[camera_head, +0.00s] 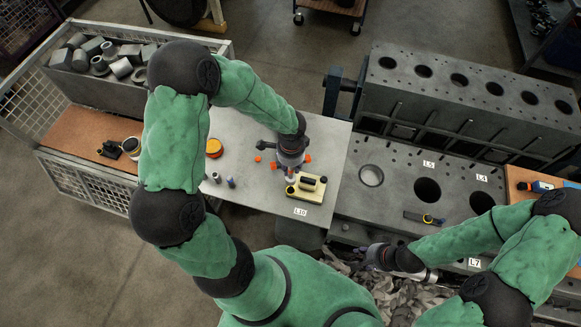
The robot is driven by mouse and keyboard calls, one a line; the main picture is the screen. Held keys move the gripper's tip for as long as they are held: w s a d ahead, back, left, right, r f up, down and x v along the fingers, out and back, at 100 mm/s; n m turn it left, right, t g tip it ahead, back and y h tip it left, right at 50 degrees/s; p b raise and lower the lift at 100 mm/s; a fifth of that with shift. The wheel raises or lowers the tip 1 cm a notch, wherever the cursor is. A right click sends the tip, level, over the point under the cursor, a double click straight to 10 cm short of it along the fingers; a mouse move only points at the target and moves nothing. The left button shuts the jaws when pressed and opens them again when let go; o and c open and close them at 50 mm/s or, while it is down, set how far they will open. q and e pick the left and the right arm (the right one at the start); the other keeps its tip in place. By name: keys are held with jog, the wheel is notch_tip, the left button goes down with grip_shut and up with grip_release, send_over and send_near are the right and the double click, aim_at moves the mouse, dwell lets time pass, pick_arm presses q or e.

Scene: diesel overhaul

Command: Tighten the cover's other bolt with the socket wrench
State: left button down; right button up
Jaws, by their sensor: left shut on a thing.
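The cover (317,188), a pale yellow block with a black handle, lies on the grey table above the label L10. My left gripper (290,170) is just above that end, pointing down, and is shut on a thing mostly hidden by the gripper. A dark bar (265,146) sticks out to its left and looks like the socket wrench's handle. Whether the socket touches a bolt cannot be told. My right gripper (372,257) is low at the front of the engine block; its fingers are unclear.
Small orange pieces (258,158) lie by the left gripper. A yellow-orange round item (214,147) and two small cylinders (231,182) stand on the table's left. The engine block (385,205) with open bores is right, a dark tool (420,217) on it. Metal shavings (400,297) lie in front.

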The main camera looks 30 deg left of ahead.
pick_arm(q)
jog(key=n+b, duration=0.1)
jog(key=n, duration=0.2)
jog(key=f+n+b, duration=0.1)
jog(key=n+b, duration=0.1)
jog(key=n, duration=0.1)
jog(key=shift+w, duration=0.2)
jog(key=n, duration=0.2)
jog(key=n+b, duration=0.1)
jog(key=n, duration=0.1)
jog(key=n+b, duration=0.1)
jog(key=n, duration=0.1)
jog(key=shift+w+d+f, duration=0.1)
jog(key=shift+w+f, duration=0.05)
jog(key=shift+f, duration=0.2)
jog(key=shift+f+n+b, duration=0.1)
jog(key=shift+n+b, duration=0.2)
jog(key=shift+n, duration=0.4)
jog(key=n+b, duration=0.3)
jog(key=f+n+b, duration=0.1)
jog(key=n+b, duration=0.5)
jog(key=shift+w+a+f+n+b, duration=0.2)
jog(key=shift+f+n+b, duration=0.05)
jog(key=shift+n+b, duration=0.15)
jog(key=shift+f+n+b, duration=0.5)
jog(key=shift+f+b, duration=0.2)
jog(key=shift+b, duration=0.1)
jog(key=shift+f+b, duration=0.65)
jog(key=shift+f, duration=0.1)
jog(key=shift+f, duration=0.1)
